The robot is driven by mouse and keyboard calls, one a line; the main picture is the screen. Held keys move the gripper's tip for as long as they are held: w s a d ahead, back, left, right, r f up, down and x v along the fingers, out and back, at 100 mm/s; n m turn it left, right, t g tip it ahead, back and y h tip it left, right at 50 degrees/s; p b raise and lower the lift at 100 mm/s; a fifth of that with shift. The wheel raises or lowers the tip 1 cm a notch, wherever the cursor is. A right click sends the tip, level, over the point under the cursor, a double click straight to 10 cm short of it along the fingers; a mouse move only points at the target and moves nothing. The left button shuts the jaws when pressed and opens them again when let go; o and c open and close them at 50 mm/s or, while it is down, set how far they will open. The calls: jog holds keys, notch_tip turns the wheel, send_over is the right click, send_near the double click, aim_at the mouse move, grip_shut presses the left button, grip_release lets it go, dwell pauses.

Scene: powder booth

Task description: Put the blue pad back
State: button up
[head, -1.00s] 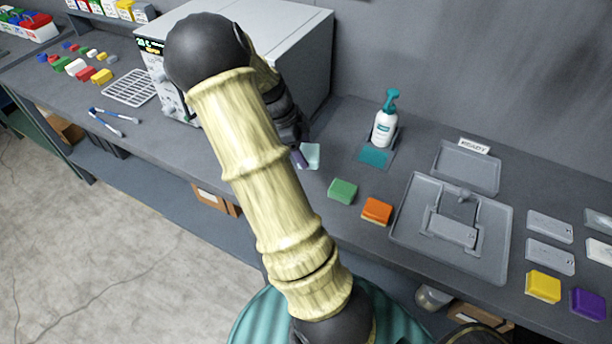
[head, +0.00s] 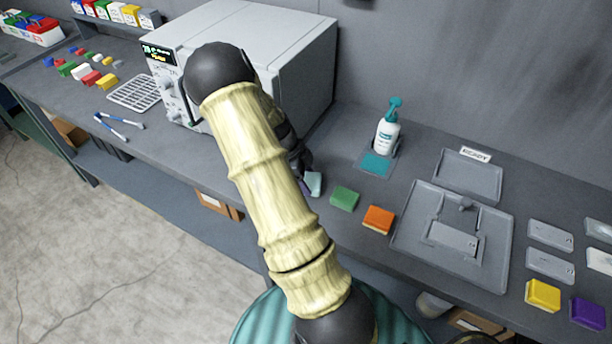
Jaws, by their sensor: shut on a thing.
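My gripper (head: 304,178) is seen past my arm, just left of the green pad, and is mostly hidden by the arm links. It is shut on a pale blue pad (head: 315,183), of which only one face shows. The pad is held close to the bench, beside the green pad (head: 344,198); I cannot tell whether it touches the bench. An orange pad (head: 378,218) sits to the right of the green one. A yellow pad (head: 542,294) and a purple pad (head: 588,312) lie farther right.
A grey box-shaped machine (head: 290,70) stands behind my arm. A pump bottle (head: 388,135) stands on a small mat. A grey tray with a fixture (head: 410,245), a READY tray (head: 470,178) and grey plates (head: 550,264) fill the right. Blue-handled tongs (head: 118,130) lie left.

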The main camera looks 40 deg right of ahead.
jog(key=o, duration=1)
jog(key=b+v, duration=0.2)
jog(key=v, duration=1)
jog(key=shift+r, duration=0.1)
jog(key=shift+s+a, duration=0.1)
